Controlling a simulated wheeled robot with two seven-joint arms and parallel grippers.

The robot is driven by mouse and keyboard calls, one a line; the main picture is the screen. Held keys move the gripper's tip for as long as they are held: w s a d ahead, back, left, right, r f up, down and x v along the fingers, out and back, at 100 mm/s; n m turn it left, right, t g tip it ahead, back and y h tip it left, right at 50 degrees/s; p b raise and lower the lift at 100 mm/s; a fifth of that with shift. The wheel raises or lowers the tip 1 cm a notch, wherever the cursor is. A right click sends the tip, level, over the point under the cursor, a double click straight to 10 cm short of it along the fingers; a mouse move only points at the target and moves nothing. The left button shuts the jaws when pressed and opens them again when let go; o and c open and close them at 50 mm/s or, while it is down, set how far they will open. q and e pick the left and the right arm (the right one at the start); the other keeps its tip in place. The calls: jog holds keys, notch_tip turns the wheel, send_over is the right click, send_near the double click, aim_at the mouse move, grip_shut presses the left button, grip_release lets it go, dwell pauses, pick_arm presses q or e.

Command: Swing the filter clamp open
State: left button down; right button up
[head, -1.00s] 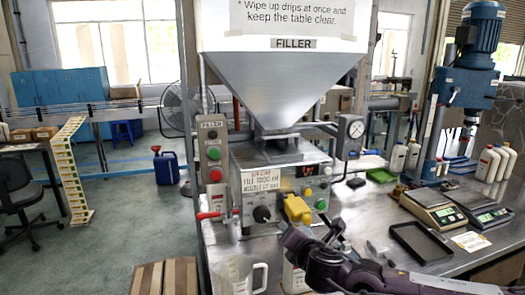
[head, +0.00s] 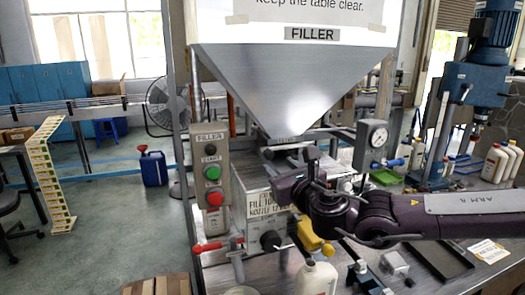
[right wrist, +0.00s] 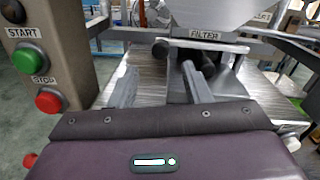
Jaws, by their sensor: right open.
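The filter section (head: 285,139) sits under the grey hopper and carries a FILTER label. My right gripper (head: 288,190) is raised at the front of the filler, below the filter. In the right wrist view its two grey fingers (right wrist: 160,72) are apart with nothing between their tips, short of the handle. My left gripper is not in view.
The control post (head: 210,180) with green and red buttons stands close on the left. A white bottle (head: 318,278) and a yellow part (head: 311,236) are below my arm. Scales stood farther right earlier.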

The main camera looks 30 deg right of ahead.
aim_at(270, 156)
jog(key=shift+w+r+p, duration=0.3)
jog(key=shift+w+r, duration=0.05)
jog(key=shift+r, duration=0.05)
jog(key=shift+w+d, duration=0.15)
jog(key=shift+w, duration=0.1)
jog(key=shift+w+d+f+p, duration=0.1)
jog(key=shift+w+d+p, duration=0.15)
jog(key=shift+w, duration=0.45)
jog(key=shift+w+d+p, duration=0.15)
jog(key=shift+w+p, duration=0.2)
jog(key=shift+w, duration=0.3)
jog(key=shift+w+a, duration=0.1)
jog(key=shift+w, duration=0.1)
jog(key=shift+w+p, duration=0.35)
jog(key=shift+w+d+f, duration=0.1)
jog(key=shift+w+d, duration=0.15)
jog(key=shift+w, duration=0.8)
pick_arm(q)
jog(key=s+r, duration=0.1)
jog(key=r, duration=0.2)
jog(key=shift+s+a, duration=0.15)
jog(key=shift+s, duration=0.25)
pick_arm(e)
jog(key=shift+s, duration=0.1)
